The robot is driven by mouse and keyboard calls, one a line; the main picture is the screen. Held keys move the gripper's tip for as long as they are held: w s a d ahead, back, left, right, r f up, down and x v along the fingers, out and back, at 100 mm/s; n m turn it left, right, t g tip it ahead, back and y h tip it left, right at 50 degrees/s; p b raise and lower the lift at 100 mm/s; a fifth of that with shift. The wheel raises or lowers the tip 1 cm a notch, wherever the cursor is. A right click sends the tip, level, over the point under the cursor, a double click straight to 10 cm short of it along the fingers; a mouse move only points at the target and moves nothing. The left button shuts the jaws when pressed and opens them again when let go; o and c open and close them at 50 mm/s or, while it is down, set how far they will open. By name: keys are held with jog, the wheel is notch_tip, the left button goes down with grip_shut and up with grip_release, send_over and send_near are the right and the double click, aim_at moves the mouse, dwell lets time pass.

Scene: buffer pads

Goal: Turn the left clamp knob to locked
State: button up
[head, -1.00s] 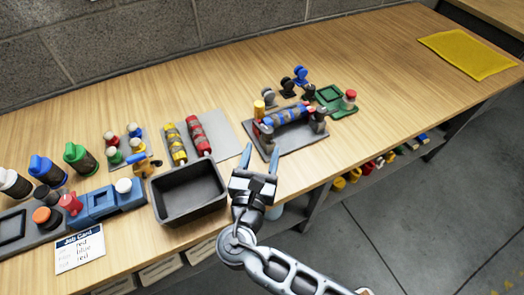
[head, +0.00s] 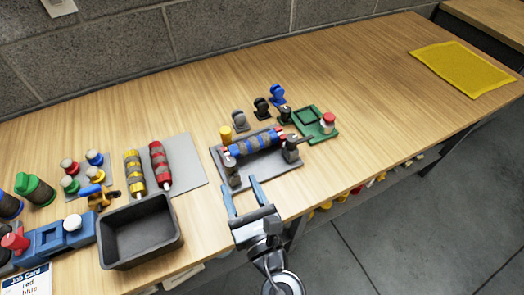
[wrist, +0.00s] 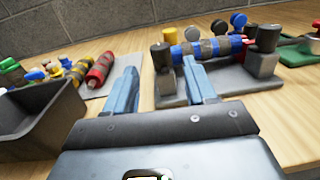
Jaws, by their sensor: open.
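The clamping fixture has a grey base plate (head: 267,177) and holds a blue, grey-banded roller (head: 256,144) with red near its ends. The left clamp knob (head: 232,174) is dark grey and stands at the roller's near left end; it also shows in the wrist view (wrist: 161,58). The right clamp knob (head: 291,151) is dark too. I cannot read a locked or unlocked mark. My gripper (head: 240,187) is open and empty, just in front of the left clamp knob and apart from it. In the wrist view the knob appears between and beyond the fingers (wrist: 159,68).
A yellow-capped post (head: 226,134) stands behind the fixture's left end. A dark bin (head: 141,252) is to the left, with yellow and red rollers on a grey mat (head: 190,173). A green tray (head: 309,115) stands at right.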

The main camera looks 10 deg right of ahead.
aim_at(232, 170)
jog(key=shift+w+y, duration=0.3)
jog(key=shift+p+x, duration=0.5)
jog(key=shift+x, duration=3.05)
jog(key=shift+d+f, duration=0.1)
jog(key=c, duration=0.9)
jog(key=shift+h+p, duration=0.3)
jog(key=shift+h, duration=0.2)
jog(key=shift+m+h+p, duration=0.3)
jog(key=shift+m+h, duration=0.3)
jog(key=shift+h, duration=0.2)
jog(key=o, duration=0.9)
